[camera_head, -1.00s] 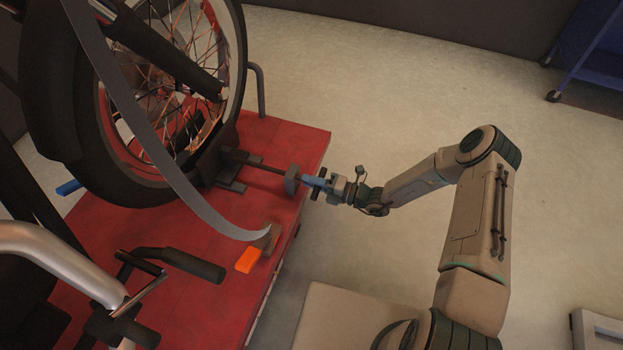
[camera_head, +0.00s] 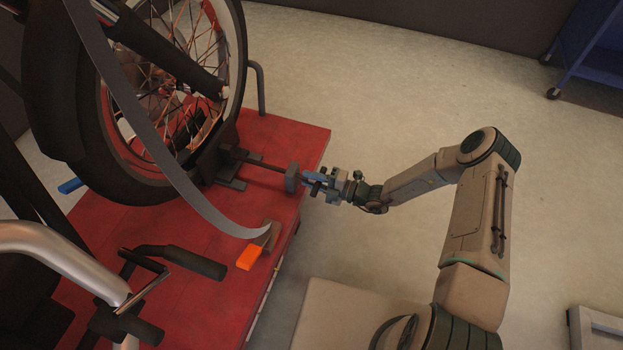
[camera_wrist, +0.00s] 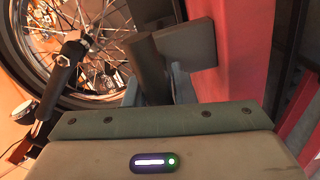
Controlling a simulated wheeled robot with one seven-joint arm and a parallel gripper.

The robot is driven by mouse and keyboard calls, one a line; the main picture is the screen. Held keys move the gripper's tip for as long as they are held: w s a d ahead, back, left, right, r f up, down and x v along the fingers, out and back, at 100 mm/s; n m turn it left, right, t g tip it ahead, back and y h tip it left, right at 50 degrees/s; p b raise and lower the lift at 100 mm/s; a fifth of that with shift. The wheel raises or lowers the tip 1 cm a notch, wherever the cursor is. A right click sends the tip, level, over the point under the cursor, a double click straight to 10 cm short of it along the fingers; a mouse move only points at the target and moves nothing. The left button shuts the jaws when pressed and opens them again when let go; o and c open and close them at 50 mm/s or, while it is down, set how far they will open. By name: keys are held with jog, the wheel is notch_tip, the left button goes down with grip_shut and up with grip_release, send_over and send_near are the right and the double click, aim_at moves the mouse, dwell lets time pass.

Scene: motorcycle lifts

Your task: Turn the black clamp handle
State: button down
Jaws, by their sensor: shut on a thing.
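The black clamp handle (camera_head: 316,189) is a short dark bar outside the near right edge of the red lift, at the outer end of the clamp's screw. In the wrist view a dark cylinder (camera_wrist: 149,68), likely this handle, stands in front of a grey block (camera_wrist: 190,45). My gripper (camera_head: 312,180) reaches in from the right in the head view and is shut on the handle. Its fingers hide the handle's middle, and the wrist view does not show the fingertips. The clamp's screw (camera_head: 264,165) runs from the grey end block (camera_head: 293,179) towards the wheel.
A motorcycle wheel (camera_head: 233,95) stands in the clamp on the red lift platform (camera_head: 205,262). An orange piece (camera_head: 249,257) lies near the platform's edge, by a curved grey strip (camera_head: 215,215). A blue cart (camera_head: 590,50) stands far right. The floor beyond my arm is clear.

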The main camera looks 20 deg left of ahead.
jog(key=c, duration=1.3)
grip_release()
jog(key=s+d+p, duration=0.1)
jog(key=d+p, duration=0.1)
jog(key=d, duration=1.2)
jog(key=shift+a, duration=0.1)
